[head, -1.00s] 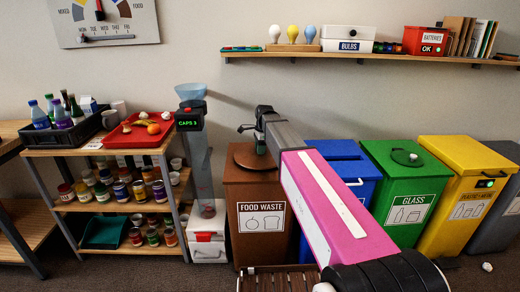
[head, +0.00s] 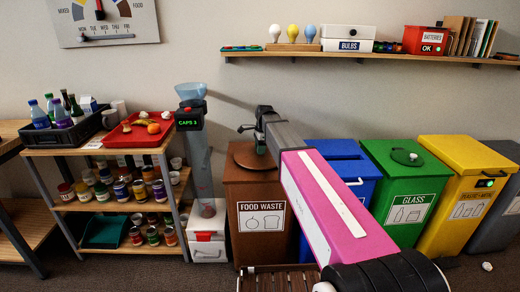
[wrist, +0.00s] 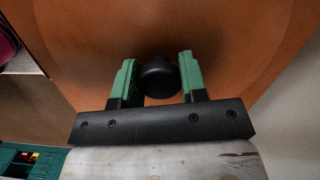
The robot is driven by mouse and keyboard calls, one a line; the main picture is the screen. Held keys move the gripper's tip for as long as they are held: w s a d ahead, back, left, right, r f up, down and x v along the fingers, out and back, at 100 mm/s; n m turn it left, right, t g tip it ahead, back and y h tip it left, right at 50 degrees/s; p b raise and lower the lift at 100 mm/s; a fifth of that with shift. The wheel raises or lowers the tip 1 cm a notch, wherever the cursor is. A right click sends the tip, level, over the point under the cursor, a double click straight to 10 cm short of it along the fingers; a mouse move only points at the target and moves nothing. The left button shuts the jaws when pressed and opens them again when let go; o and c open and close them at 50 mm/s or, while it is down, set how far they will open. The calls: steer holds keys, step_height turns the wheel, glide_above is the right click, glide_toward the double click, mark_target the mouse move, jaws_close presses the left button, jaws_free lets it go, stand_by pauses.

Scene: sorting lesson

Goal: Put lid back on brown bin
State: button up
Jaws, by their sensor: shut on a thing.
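The brown bin (head: 257,219), labelled FOOD WASTE, stands upright left of the blue bin in the head view. Its round brown lid (head: 240,156) lies at the bin's top, partly hidden by my arm. In the wrist view the lid (wrist: 95,35) fills most of the picture, with a black knob (wrist: 158,78) at its middle. My gripper (wrist: 157,70) has its green fingers on either side of the knob and is shut on it. I cannot tell whether the lid is fully seated or slightly raised.
Blue (head: 340,170), green (head: 402,190) and yellow (head: 465,190) bins stand in a row to the right. A shelf unit (head: 95,152) with jars and a red tray (head: 138,134) stands left. A clear tube (head: 199,165) with a funnel stands close to the brown bin.

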stand_by(0.4)
steer(key=o, duration=1.5)
steer(key=shift+o, duration=0.2)
steer(key=shift+r, duration=3.5)
jaws_close()
steer(key=shift+f, duration=2.6)
